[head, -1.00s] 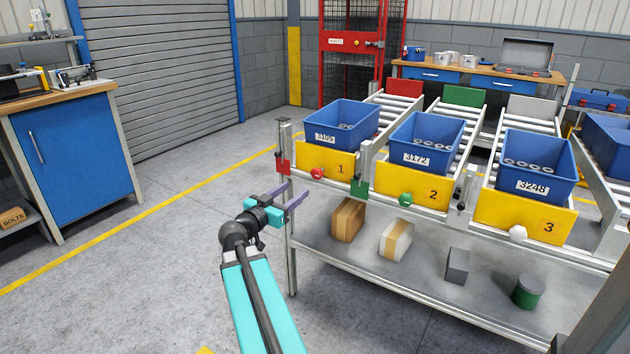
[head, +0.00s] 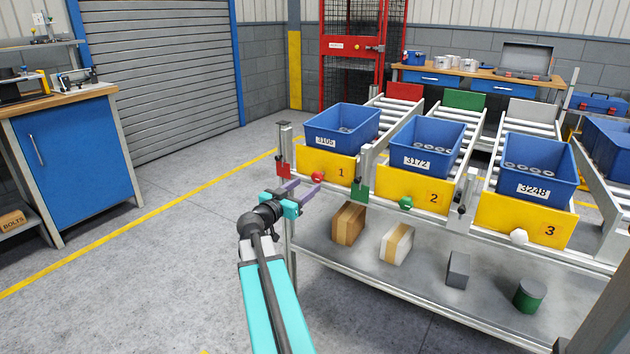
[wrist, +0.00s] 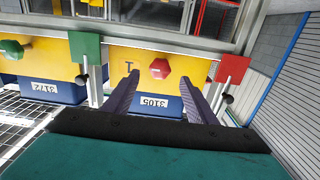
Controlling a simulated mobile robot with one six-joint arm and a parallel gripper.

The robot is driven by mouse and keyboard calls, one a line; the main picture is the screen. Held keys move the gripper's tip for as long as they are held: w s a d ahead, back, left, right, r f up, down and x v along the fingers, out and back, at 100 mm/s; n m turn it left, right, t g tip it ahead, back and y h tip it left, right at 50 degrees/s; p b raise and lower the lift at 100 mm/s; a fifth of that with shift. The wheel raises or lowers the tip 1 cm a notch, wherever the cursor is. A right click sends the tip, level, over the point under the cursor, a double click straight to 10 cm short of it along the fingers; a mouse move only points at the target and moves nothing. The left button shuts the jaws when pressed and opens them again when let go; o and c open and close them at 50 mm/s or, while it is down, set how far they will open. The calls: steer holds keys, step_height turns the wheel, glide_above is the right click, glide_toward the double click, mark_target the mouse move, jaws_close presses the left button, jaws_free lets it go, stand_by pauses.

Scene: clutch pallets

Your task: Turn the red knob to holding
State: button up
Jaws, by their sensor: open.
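The red knob (head: 317,178) sits on the front of the yellow panel (head: 322,165) marked 1, below the blue bin labelled 3105. In the wrist view the red knob (wrist: 160,69) is a red hexagon on the yellow panel, and the picture is upside down. My gripper (head: 303,188) is open, with its purple fingers reaching toward the panel just in front of the knob. In the wrist view my gripper's fingers (wrist: 164,88) stand on either side of the knob's line, with nothing between them. I cannot tell the exact gap to the knob.
A red plate (head: 284,170) on a post stands left of panel 1, and a green plate (head: 360,190) stands right of it. A green knob (head: 406,203) and a white knob (head: 519,236) sit on the other panels. A lower shelf (head: 345,262) holds boxes. The floor at left is clear.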

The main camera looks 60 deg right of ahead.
mark_target(315, 179)
steer(key=shift+d, duration=3.7)
